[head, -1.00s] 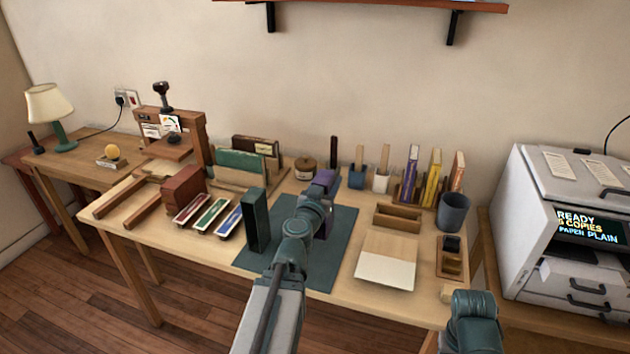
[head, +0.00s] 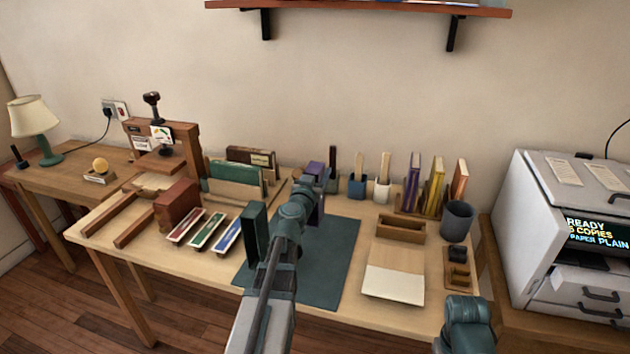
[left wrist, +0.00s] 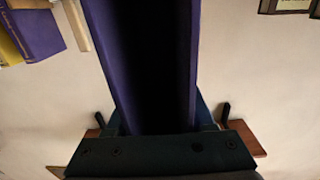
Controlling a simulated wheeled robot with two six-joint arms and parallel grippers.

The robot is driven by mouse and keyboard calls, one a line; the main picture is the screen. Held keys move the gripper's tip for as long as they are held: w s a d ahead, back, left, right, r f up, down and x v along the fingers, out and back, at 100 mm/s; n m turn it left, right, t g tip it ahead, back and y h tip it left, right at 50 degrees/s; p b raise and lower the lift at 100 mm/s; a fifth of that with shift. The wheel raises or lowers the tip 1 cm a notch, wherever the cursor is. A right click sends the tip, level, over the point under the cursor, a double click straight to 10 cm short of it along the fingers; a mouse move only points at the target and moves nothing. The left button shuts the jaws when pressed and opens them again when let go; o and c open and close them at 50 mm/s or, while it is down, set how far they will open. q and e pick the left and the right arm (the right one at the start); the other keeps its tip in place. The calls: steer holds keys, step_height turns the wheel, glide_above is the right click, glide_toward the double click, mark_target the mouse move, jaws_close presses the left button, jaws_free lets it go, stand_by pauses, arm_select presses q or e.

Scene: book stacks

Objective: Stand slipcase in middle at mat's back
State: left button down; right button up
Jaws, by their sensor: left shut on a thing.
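The purple slipcase (head: 315,170) is in my left gripper, over the back part of the dark teal mat (head: 330,268). My forearm and wrist hide much of it in the head view. In the left wrist view the slipcase (left wrist: 190,50) shows its dark hollow inside between two purple walls. My left gripper (left wrist: 160,118) is shut on it. I cannot tell whether its base touches the mat. A dark green upright block (head: 254,232) stands at the mat's left side. My right gripper is out of view.

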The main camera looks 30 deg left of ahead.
arm_select(q)
steer(key=f+b, duration=0.1)
steer(key=a+f+b, duration=0.1)
steer(key=w+f+b, duration=0.1)
steer(key=shift+w+a+f+b, duration=0.1)
steer(key=shift+a+f+b, duration=0.05)
steer(key=shift+f+b, duration=0.2)
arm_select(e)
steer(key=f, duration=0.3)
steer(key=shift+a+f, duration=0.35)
arm_select(q)
steer(key=shift+f, duration=0.2)
steer(key=shift+c, duration=1.4)
jaws_free()
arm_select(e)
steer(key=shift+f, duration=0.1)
arm_select(q)
steer(key=shift+r, duration=0.25)
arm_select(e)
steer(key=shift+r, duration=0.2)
